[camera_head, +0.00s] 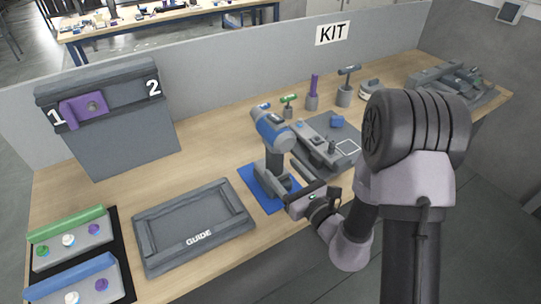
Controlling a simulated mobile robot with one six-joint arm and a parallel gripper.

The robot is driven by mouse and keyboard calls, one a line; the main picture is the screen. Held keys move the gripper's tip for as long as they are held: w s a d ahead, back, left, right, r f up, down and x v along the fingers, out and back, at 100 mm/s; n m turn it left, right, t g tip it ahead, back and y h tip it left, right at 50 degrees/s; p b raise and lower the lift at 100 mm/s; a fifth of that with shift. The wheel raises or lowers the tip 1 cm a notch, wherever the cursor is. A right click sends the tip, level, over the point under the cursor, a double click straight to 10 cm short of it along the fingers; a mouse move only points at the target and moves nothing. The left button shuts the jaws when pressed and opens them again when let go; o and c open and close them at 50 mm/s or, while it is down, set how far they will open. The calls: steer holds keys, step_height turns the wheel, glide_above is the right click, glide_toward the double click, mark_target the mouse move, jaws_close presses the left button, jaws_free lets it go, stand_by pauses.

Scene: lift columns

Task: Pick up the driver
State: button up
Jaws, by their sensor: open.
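The driver (271,132), a blue and grey power tool with a dark handle, stands upright on a blue mat (247,179) near the middle of the table. My gripper (291,198) comes in from the right, low beside the driver's handle and base. It is open. The jaws partly overlap the driver's base in this view, so I cannot tell whether they touch it or how far around it they reach.
A grey GUIDE tray (193,229) lies left of the mat. A grey fixture (325,140) with small parts is close behind my gripper. Several tools in holders (312,97) stand along the back wall. A numbered grey stand (118,130) is at the back left.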

mark_target(267, 150)
steer(key=x, duration=0.4)
steer(key=b+x, duration=0.1)
steer(key=x, duration=0.4)
steer(key=shift+w+r, duration=0.2)
steer(key=shift+r, duration=0.05)
jaws_close()
stand_by(0.9)
